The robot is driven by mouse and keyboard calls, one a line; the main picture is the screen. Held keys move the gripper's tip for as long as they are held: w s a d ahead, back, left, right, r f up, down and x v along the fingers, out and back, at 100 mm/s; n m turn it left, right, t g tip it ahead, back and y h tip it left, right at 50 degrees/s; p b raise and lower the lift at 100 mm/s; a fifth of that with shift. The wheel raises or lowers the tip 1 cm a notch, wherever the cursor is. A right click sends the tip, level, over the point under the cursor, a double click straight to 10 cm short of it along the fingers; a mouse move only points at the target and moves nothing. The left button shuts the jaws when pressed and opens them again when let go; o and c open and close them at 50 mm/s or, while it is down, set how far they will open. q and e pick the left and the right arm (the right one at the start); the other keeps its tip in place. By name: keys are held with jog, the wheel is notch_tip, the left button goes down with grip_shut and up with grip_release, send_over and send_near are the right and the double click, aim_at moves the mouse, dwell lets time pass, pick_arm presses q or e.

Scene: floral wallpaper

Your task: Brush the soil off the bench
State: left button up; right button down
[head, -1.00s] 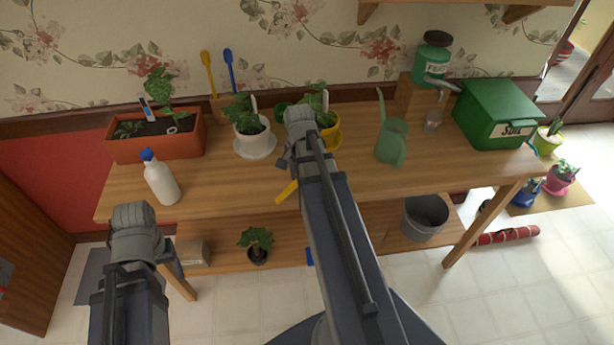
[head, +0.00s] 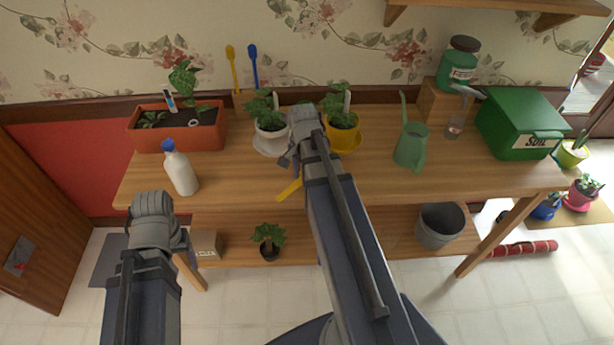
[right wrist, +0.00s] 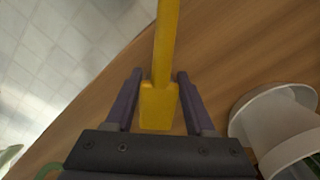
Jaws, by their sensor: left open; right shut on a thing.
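The wooden bench (head: 370,178) runs across the head view; I cannot make out loose soil on its visible top. My right gripper (head: 289,160) is over the bench in front of the white pot. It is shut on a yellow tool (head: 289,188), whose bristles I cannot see. In the right wrist view, the yellow tool (right wrist: 160,100) sits between the fingers of the right gripper (right wrist: 155,88) and extends away from them. My left gripper (head: 181,243) is open and empty at the bench's front left, its fingers partly hidden.
A white bottle (head: 183,174) stands at the front left, before a terracotta planter (head: 150,138). A white pot (head: 271,137), yellow pot (head: 345,137), green watering can (head: 411,146) and green soil bin (head: 517,125) stand along the bench. A grey bucket (head: 440,227) is below.

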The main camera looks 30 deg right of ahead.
aim_at(282, 186)
jog(key=shift+w+a+f, duration=0.1)
jog(key=shift+w+a, duration=0.3)
jog(key=shift+a, duration=0.35)
jog(key=shift+w+a, duration=0.35)
jog(key=shift+a, duration=0.35)
jog(key=shift+w+a, duration=0.1)
jog(key=shift+w+a, duration=0.45)
jog(key=shift+a, duration=0.3)
jog(key=shift+w+a, duration=0.45)
jog(key=shift+a, duration=0.25)
notch_tip(282, 186, up, 6)
jog(key=p, duration=0.6)
jog(key=shift+d, duration=0.1)
notch_tip(282, 186, up, 3)
jog(key=p, duration=0.3)
